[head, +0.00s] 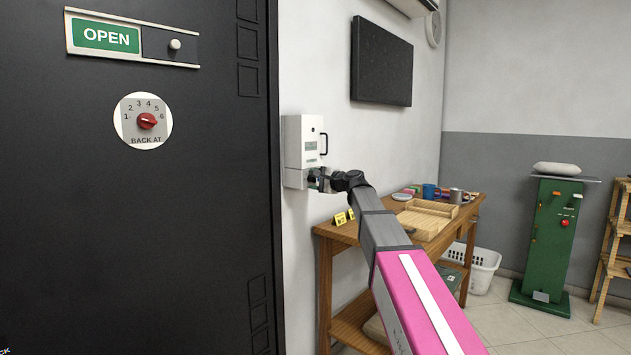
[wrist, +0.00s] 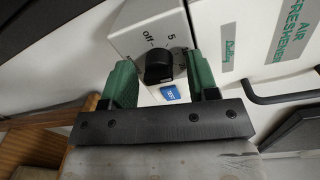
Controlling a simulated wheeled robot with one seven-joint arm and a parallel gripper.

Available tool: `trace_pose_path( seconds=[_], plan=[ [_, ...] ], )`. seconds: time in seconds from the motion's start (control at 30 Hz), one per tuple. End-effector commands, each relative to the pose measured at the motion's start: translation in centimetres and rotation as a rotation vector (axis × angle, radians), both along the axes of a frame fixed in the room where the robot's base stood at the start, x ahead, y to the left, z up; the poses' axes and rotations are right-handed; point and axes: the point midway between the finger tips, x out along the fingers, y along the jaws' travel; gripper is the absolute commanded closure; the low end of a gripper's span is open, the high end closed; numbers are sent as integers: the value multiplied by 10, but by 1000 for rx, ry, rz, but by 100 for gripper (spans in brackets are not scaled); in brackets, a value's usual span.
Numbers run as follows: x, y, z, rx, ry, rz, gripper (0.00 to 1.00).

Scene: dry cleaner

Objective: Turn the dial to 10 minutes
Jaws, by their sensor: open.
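The dial is a black knob (wrist: 158,67) on a white control box (wrist: 142,36) in the wrist view. The marks "off" and "5" show above it, and further marks at its right are partly hidden by a finger. Which mark the knob points to I cannot tell. My gripper (wrist: 162,74) is open, with one green finger on each side of the knob and visible gaps between. In the head view my gripper (head: 322,180) is at the lower part of the white wall unit (head: 302,141), and the knob is hidden there.
The white unit is labelled "AIR FRESHENER" (wrist: 292,35) and has a black handle (wrist: 285,98). A blue sticker (wrist: 170,93) is below the knob. A red "BACK AT" dial (head: 147,121) is on the black door at left. A wooden table (head: 345,232) stands below my arm.

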Motion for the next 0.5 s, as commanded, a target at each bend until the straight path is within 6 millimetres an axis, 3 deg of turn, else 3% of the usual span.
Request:
trace_pose_path(
  seconds=[0.23, 0.5],
  plan=[
    [-11, -13, 0, -1, -1, -2, 46],
    [-43, -52, 2, 0, 0, -1, 46]
  ],
)
